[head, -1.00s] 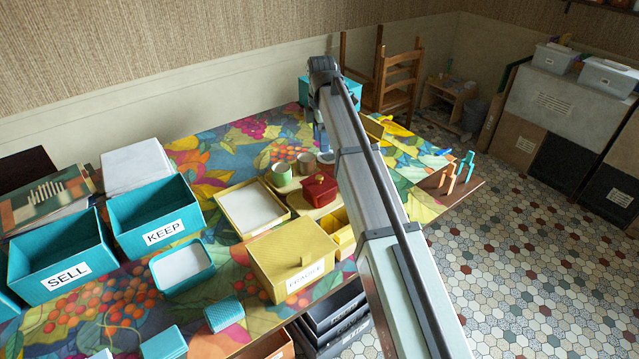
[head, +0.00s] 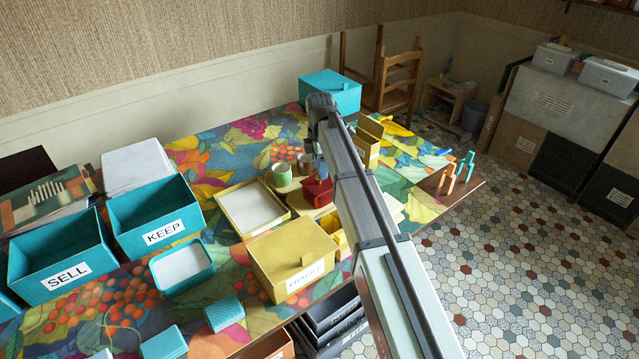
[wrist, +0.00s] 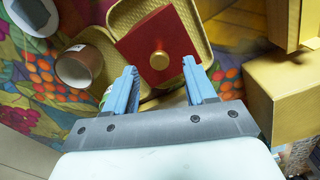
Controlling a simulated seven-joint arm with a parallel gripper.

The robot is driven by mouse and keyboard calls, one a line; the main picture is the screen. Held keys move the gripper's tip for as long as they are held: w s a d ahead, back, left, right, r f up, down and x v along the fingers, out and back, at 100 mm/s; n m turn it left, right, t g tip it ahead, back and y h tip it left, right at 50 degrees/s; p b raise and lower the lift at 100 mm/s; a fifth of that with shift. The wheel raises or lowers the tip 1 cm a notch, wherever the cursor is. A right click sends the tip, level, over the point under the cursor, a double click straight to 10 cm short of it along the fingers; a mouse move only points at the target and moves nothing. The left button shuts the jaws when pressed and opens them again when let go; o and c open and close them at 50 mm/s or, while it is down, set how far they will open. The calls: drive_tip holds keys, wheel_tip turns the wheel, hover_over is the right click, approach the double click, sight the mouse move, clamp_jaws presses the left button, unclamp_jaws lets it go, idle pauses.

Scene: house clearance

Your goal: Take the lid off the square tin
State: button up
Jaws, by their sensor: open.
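The square tin (head: 318,190) is red and stands on a yellow tray on the table; my arm partly covers it in the head view. In the wrist view its red lid (wrist: 160,47) with a round gold knob (wrist: 159,60) is seen from above, on the tin. My gripper (wrist: 159,80) is open, its two blue fingers apart and empty. The knob shows just beyond the fingertips, between their lines. In the head view the fingers (head: 321,168) are just above the tin. I cannot tell whether they touch it.
A cup (wrist: 80,67) stands beside the tin's tray (wrist: 196,30). A green cup (head: 282,173) is also close by. A yellow FRAGILE box (head: 290,262) stands in front, and a teal box (head: 330,92) at the back.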

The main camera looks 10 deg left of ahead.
drive_tip(key=shift+f, duration=1.9)
clamp_jaws()
